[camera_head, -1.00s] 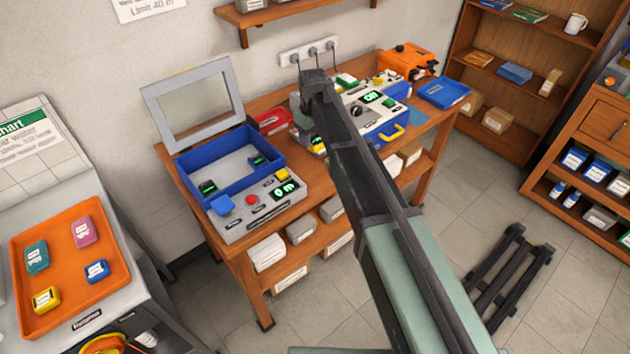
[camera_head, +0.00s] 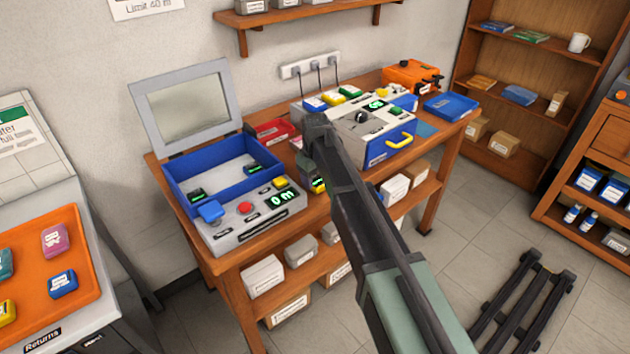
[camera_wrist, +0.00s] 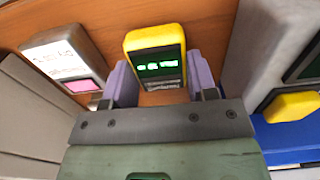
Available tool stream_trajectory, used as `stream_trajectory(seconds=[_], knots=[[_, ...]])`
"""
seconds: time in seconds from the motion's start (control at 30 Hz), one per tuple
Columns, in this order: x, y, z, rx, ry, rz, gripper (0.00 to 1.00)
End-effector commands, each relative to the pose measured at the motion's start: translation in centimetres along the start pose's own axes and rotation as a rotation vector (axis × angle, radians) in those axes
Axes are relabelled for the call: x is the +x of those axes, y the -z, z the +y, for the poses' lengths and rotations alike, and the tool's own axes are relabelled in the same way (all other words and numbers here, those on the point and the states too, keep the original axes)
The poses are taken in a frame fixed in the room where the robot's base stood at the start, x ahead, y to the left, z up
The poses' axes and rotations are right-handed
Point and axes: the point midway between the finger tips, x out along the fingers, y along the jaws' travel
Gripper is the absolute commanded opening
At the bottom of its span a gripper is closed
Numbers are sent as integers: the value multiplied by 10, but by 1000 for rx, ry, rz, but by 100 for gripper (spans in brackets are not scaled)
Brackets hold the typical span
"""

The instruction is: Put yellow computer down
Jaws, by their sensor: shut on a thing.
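The yellow computer (camera_wrist: 155,40) has a dark screen with green figures and sits upright between the two purple fingers of my gripper (camera_wrist: 162,78) in the wrist view. My gripper is shut on it. Behind it is the brown wooden surface of the workbench; I cannot tell whether its base touches it. In the head view a small part of the yellow computer (camera_head: 318,186) shows beside my dark arm, between the blue open-lidded case and the blue-and-white test unit. My arm hides most of the gripper there.
The open-lidded blue case (camera_head: 180,184) holds two dark devices with green displays. The test unit (camera_head: 372,152) with a yellow handle stands at right, with small coloured modules on top. An orange tray (camera_head: 30,262) is far left.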

Motion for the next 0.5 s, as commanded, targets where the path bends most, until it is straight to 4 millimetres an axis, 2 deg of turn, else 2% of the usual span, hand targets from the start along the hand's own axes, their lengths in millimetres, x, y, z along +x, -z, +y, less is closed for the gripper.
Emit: stream_trajectory(seconds=[0.07,0.1,0.27,0.5], knots=[[4,0,0,0,0,0,27],[4,0,0,0,0,0,54],[3,0,0,0,0,0,78],[3,0,0,0,0,0,78]])
